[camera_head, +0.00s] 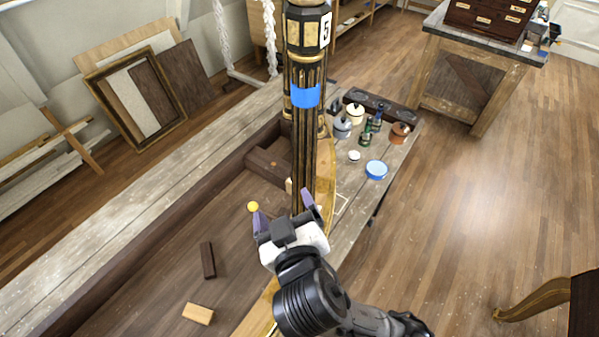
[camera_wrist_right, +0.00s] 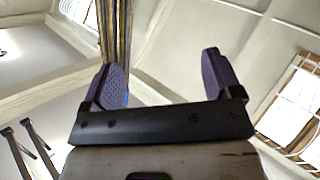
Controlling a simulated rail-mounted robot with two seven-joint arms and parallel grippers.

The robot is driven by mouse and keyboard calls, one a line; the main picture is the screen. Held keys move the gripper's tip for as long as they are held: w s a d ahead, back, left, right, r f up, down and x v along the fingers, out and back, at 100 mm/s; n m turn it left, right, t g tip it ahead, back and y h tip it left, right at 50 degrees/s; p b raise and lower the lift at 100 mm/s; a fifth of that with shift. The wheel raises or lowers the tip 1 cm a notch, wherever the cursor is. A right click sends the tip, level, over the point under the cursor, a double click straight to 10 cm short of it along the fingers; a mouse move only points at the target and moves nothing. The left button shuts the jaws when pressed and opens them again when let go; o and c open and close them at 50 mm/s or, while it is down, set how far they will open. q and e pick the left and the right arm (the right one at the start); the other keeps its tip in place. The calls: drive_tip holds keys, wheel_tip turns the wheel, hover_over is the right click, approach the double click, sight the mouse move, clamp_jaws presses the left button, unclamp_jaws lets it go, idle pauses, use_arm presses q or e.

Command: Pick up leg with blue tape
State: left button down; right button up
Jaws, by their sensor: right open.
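The leg with blue tape (camera_head: 305,95) is a tall, fluted black and gold post standing upright on the console, with a white "5" label near its top. Its lower part runs down to just past my right gripper (camera_head: 283,208), which is open and empty, close to the leg's lower end. In the right wrist view the leg (camera_wrist_right: 115,30) rises behind the left finger of my right gripper (camera_wrist_right: 162,78), not centred between the fingers. I cannot tell whether finger and leg touch. My left gripper is not in view.
A yellow ball-like thing (camera_head: 253,207) is by the left finger. A dark block (camera_head: 208,260) and a light block (camera_head: 198,313) lie in the recess.

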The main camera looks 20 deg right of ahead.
sight(305, 155)
drive_tip(key=w+d+m+h, duration=0.1)
drive_tip(key=w+d+m, duration=0.1)
drive_tip(key=w, duration=0.2)
drive_tip(key=w+d+r+m+h, duration=0.1)
drive_tip(key=w+d+m+h, duration=0.1)
drive_tip(key=w+d+m, duration=0.1)
drive_tip(key=w+d+r+m+t+h+b, duration=0.1)
drive_tip(key=w+d+m, duration=0.1)
drive_tip(key=w+d, duration=0.1)
drive_tip(key=shift+w+m+h, duration=0.3)
drive_tip(key=shift+w+h, duration=0.1)
drive_tip(key=shift+w, duration=0.45)
drive_tip(key=shift+c, duration=0.2)
drive_tip(key=shift+r, duration=0.15)
drive_tip(key=c, duration=1.1)
